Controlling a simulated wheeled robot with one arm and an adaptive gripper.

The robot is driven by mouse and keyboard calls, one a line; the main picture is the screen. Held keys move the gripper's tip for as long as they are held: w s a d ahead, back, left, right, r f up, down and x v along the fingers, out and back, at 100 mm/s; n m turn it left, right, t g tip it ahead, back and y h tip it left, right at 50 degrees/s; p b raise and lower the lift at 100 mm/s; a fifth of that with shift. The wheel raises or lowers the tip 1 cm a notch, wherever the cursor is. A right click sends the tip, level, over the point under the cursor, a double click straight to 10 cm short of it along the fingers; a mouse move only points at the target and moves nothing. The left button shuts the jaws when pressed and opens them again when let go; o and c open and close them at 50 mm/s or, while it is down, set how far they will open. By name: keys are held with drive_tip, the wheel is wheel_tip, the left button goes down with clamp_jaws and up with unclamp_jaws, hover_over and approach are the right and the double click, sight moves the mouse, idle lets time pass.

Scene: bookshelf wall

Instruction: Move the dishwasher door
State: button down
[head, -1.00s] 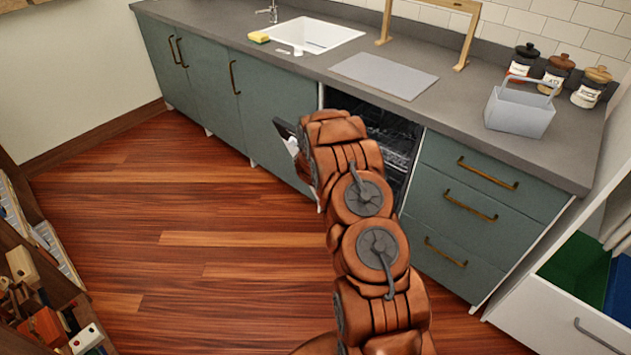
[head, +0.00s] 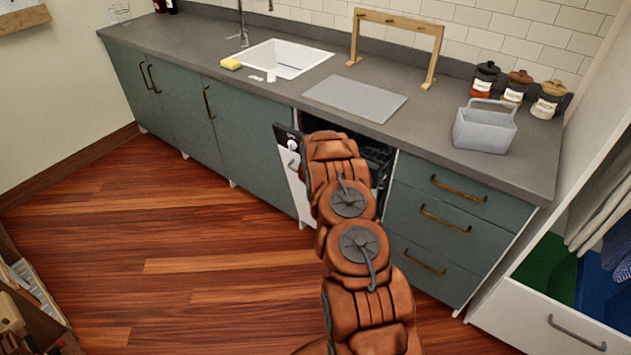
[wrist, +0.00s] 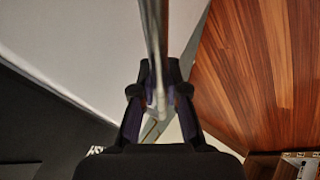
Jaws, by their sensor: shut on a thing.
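The dishwasher door (head: 292,178) shows at the left of my arm in the head view as a pale panel with a dark top edge. It is partly open, standing out from the cabinet front and fairly upright. My arm covers most of it and part of the dark dishwasher opening with its racks (head: 377,165). In the wrist view, my gripper (wrist: 159,73) is shut on the metal handle bar (wrist: 153,30), which runs up between the fingers. The pale door panel (wrist: 85,40) fills the upper left there. In the head view the fingers are hidden behind my arm.
Teal cabinets (head: 248,140) stand left of the dishwasher, and teal drawers (head: 450,215) stand right. The counter above holds a sink (head: 288,57), a grey mat (head: 355,98) and a caddy (head: 485,135). An open drawer (head: 560,325) stands at lower right. Bare wood floor (head: 160,240) lies left.

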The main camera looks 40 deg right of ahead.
drive_tip(key=c, duration=1.2)
unclamp_jaws()
drive_tip(key=shift+a, duration=0.1)
drive_tip(key=v, duration=1.2)
